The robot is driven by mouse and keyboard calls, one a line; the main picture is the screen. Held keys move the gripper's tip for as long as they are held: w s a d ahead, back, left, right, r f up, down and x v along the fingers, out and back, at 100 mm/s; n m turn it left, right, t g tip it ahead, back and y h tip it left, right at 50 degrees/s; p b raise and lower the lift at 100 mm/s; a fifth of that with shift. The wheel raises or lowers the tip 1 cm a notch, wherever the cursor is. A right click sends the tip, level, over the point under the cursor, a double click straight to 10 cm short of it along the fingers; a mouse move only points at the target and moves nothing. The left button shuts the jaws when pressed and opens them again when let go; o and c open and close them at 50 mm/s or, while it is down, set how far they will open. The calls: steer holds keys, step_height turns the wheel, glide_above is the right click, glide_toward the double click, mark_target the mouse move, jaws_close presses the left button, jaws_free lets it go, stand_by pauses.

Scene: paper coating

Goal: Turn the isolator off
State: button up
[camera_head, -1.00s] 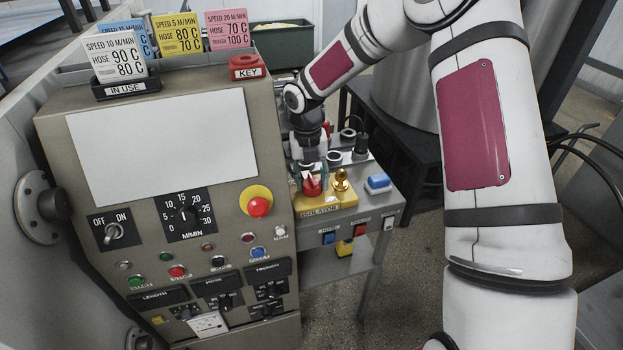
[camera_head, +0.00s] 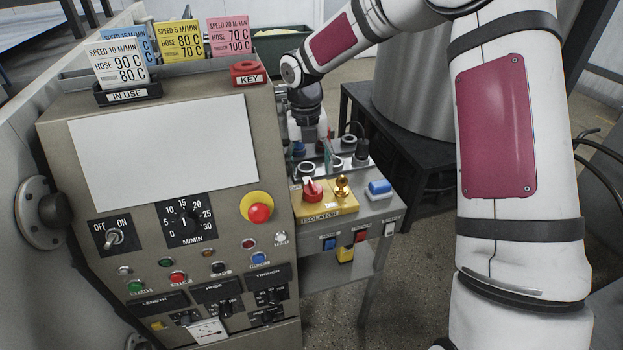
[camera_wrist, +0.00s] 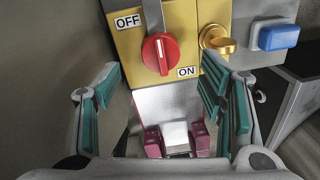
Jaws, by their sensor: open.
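The isolator is a yellow block (camera_head: 325,207) with a red rotary knob (camera_head: 313,190), on the side bench right of the grey machine. In the wrist view the red knob (camera_wrist: 159,54) has a white stripe, nearly upright and leaning slightly from upper left to lower right. The OFF label (camera_wrist: 129,21) is at its upper left and the ON label (camera_wrist: 187,71) at its lower right. I cannot tell which end of the stripe points. My gripper (camera_wrist: 160,82) is open and empty, its teal-padded fingers either side of and apart from the knob.
A brass knob (camera_head: 342,186) stands right beside the red one, and a blue block (camera_head: 380,188) lies further right. Several posts and rings, including a black cylinder (camera_head: 362,148), crowd the bench behind. The machine's panel (camera_head: 160,150) walls off the left.

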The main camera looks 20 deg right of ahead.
mark_target(309, 189)
steer(key=shift+a+r, duration=0.15)
steer(key=shift+r, duration=2.45)
steer(key=s+d+r+m+t+h, duration=0.1)
steer(key=s+r+m+t+h, duration=0.1)
steer(key=s+r+m, duration=1.3)
steer(key=s+f+m+t+y, duration=0.1)
steer(key=s+m+t+y, duration=0.1)
steer(key=s+m, duration=1.6)
steer(key=shift+d+f+m+t+y, duration=0.2)
steer(key=shift+f+m+t+y, duration=0.1)
steer(key=shift+f+m+t, duration=0.15)
